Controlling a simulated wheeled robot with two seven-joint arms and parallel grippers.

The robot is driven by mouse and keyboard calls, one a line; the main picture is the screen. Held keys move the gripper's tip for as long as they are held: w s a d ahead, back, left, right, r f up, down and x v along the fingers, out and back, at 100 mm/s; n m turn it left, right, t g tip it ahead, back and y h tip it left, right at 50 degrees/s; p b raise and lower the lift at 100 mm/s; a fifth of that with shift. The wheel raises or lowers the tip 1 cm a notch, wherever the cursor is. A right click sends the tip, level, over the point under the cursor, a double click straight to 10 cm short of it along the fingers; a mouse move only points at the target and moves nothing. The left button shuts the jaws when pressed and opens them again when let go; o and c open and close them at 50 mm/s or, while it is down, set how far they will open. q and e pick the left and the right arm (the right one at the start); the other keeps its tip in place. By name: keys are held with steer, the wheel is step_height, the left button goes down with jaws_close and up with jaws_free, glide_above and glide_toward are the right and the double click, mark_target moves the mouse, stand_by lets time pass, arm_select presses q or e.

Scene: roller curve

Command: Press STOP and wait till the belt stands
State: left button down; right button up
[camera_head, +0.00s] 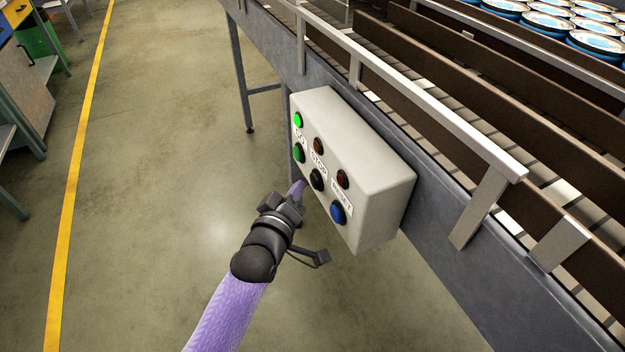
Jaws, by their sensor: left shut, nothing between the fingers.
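A pale control box (365,165) is fixed to the side of the conveyor. It has a green button (299,153), a black button (317,179) under the STOP label (318,160), and a blue button (338,213) under the RESET label. The lamp above the green button (298,120) is lit green; the lamps above STOP and RESET look dark. My left gripper (299,188) is shut and empty, its tip just left of the black button. I cannot tell whether it touches the box. My right gripper is not in view.
The conveyor (480,120) with brown dividers and a metal guard rail (410,100) runs along the right. Blue-rimmed round tins (550,22) stand at the top right. The floor left of the box is clear up to a yellow line (75,180); workbenches stand beyond it.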

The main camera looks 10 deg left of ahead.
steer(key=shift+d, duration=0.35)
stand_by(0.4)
arm_select(q)
steer(key=shift+w+d, duration=0.25)
steer(key=shift+d, duration=0.1)
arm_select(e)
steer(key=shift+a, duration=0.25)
arm_select(q)
steer(key=shift+w+d, duration=0.25)
steer(key=shift+d, duration=0.1)
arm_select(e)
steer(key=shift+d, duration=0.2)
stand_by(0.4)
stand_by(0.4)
arm_select(q)
steer(key=shift+s+a+p, duration=0.45)
steer(key=shift+s+a, duration=0.05)
steer(key=shift+a, duration=0.2)
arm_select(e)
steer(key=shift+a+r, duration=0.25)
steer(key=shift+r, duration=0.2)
